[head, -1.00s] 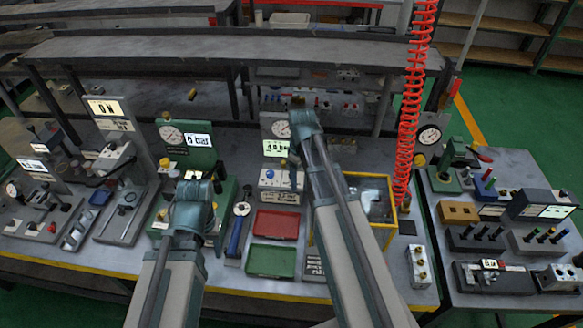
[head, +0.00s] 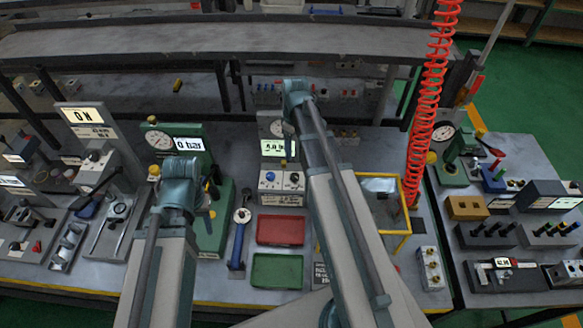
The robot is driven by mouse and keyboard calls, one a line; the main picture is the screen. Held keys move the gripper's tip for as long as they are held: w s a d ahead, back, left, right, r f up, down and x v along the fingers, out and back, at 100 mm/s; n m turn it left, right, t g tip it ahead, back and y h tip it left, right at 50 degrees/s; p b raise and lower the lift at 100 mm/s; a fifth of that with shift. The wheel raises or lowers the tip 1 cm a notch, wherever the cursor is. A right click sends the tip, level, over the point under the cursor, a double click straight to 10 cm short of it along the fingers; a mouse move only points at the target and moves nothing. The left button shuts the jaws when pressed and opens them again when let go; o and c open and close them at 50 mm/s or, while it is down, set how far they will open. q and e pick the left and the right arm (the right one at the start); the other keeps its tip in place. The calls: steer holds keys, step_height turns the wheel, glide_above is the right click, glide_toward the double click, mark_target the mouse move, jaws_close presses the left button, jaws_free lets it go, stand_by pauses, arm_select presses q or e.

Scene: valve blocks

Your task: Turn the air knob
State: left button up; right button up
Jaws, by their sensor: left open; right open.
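A grey gauge panel with a lit display (head: 273,148) stands at the middle. In front of it is a white box (head: 281,198) with a blue knob (head: 295,177) and a dark knob (head: 269,176) on top. I cannot read which knob is labelled air. My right gripper (head: 297,92) is open, above and behind the gauge panel, its fingers mostly hidden by the wrist. My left gripper (head: 181,172) is open, over the front of the green gauge station (head: 211,225), its fingers also mostly hidden. The green station's display (head: 188,144) reads 0 bar.
A red tray (head: 281,230) and a green tray (head: 277,270) lie in front of the white box. A blue-handled tool (head: 238,246) lies beside them. A yellow-framed box (head: 408,205) and a hanging red coiled hose (head: 428,110) stand right of my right arm.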

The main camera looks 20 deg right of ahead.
mark_target(294, 175)
steer(key=shift+s+f, duration=0.1)
step_height(294, 175, down, 14)
steer(key=b, duration=1.4)
steer(key=shift+r, duration=0.2)
jaws_close()
